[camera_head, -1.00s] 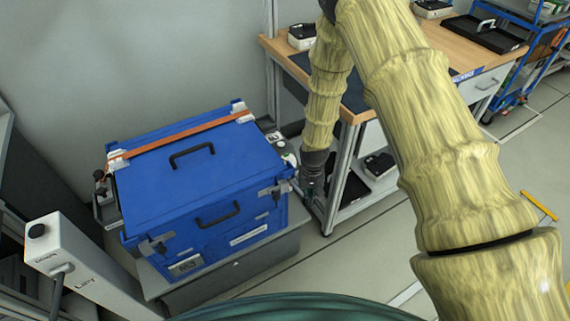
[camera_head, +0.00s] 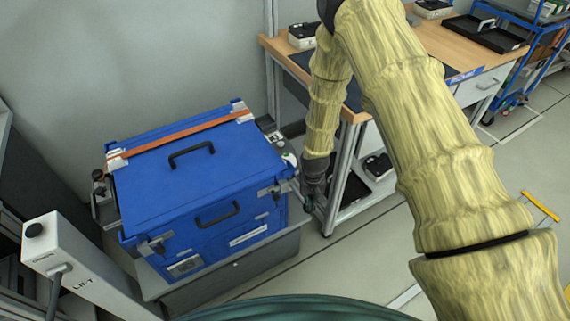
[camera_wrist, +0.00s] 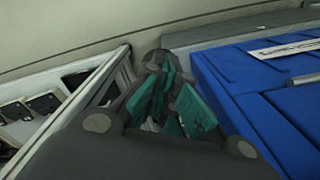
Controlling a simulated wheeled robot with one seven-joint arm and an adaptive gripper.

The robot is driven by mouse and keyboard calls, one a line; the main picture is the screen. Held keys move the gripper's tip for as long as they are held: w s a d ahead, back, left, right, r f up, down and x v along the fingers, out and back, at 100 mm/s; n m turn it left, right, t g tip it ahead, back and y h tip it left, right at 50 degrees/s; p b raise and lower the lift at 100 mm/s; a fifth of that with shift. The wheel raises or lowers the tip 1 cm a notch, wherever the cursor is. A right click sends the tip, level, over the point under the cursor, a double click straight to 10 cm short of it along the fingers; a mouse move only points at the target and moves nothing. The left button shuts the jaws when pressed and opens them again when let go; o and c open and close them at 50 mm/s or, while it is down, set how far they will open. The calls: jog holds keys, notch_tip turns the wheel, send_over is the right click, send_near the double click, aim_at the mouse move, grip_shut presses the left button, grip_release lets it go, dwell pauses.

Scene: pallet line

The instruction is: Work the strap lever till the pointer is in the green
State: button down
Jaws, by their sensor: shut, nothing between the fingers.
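A blue case (camera_head: 210,180) with black handles sits on a grey stand, and an orange strap (camera_head: 180,139) runs across its lid. A metal fitting with a dark part (camera_head: 275,138) and a small pale round part (camera_head: 290,159) sits at the strap's right end. I cannot make out a pointer or green zone. My gripper (camera_head: 308,207) is shut and empty, low beside the case's right side and apart from the strap. In the wrist view my gripper's teal-padded fingers (camera_wrist: 158,62) lie between the case (camera_wrist: 245,90) and a pale frame.
A workbench (camera_head: 350,115) with a metal frame stands close to the right of my gripper, with black-and-white boxes on its lower shelf. A grey lift post (camera_head: 75,262) stands front left. A wall is behind the case.

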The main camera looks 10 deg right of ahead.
jog(key=shift+f, duration=0.1)
jog(key=shift+s+f, duration=0.1)
jog(key=shift+f, duration=0.6)
jog(key=shift+b, duration=0.3)
jog(key=shift+f+b, duration=0.3)
jog(key=shift+f, duration=0.55)
jog(key=shift+f+b, duration=0.3)
jog(key=shift+f, duration=0.15)
jog(key=shift+w+a+r+p, duration=0.15)
jog(key=shift+r+p, duration=0.85)
jog(key=shift+r, duration=0.55)
jog(key=shift+w+d+r+p, duration=0.15)
jog(key=shift+r+p, duration=0.85)
jog(key=shift+r, duration=0.6)
jog(key=shift+w+a+r+p, duration=0.15)
jog(key=shift+r+p, duration=0.85)
jog(key=shift+r, duration=0.55)
jog(key=shift+r, duration=0.1)
